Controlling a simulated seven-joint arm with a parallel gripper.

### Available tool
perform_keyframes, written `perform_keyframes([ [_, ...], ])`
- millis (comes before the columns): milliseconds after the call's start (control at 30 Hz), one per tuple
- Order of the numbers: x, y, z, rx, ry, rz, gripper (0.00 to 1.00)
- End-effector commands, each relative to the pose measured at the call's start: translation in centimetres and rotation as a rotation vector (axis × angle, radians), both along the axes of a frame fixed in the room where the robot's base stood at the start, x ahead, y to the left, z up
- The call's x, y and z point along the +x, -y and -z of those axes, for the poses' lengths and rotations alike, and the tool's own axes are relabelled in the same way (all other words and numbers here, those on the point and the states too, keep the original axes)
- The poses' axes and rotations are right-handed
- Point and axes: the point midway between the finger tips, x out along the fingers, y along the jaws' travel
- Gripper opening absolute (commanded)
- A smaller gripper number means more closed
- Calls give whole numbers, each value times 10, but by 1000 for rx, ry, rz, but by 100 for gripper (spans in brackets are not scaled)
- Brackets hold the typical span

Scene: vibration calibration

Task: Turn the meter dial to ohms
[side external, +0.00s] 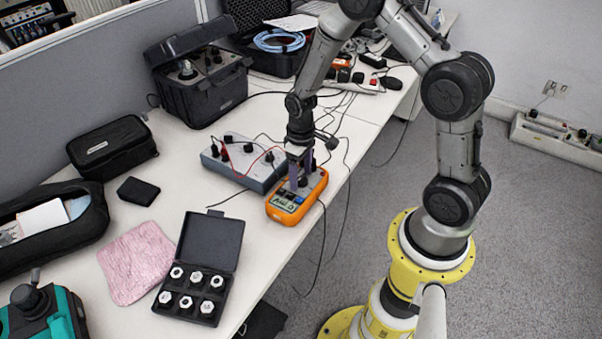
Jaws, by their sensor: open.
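An orange handheld meter (288,212) lies near the right edge of the white table. Its near end shows a small display and dark keys. My gripper (299,183) points down over the far half of the meter, its fingers low at the meter's face. The fingers are open. The dial is hidden behind the fingers, so I cannot tell its setting or whether the fingers touch it.
A grey box with knobs and red and black leads (235,165) stands just left of the meter. An open black case of several metal pieces (200,270) and a pink cloth (138,262) lie in front. Black cables trail off the table's right edge.

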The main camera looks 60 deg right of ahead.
Motion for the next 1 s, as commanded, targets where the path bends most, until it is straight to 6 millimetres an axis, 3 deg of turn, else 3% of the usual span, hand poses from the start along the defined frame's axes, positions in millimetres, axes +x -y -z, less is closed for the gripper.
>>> perform_keyframes([
  [200,0,0,0,0,0,0,72],
  [600,0,0,0,0,-1,0,0],
  [1000,0,0,0,0,-1,57,0],
])
